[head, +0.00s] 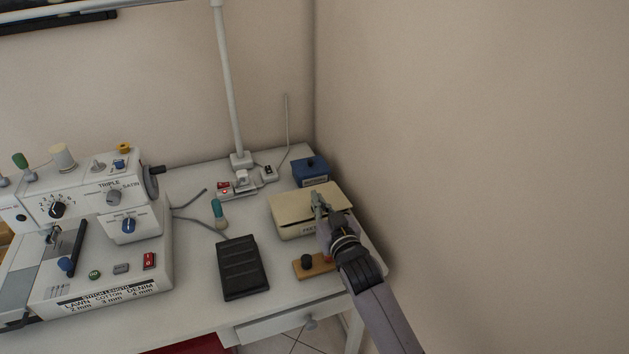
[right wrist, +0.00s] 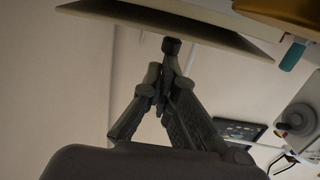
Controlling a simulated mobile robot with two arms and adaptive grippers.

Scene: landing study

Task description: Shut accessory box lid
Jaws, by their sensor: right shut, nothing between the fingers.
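The cream accessory box (head: 285,229) stands at the right side of the white table, with dark lettering on its front. In the right wrist view the shut fingertips (right wrist: 171,45) meet or nearly meet the pale lid (right wrist: 185,22); contact is not certain. My left gripper is not in view.
A blue box (head: 311,170) stands behind the accessory box. A wooden block with a dark knob (head: 307,262) lies in front. A black pedal (head: 242,268) and a sewing machine (head: 110,235) are to the left. The wall is close on the right.

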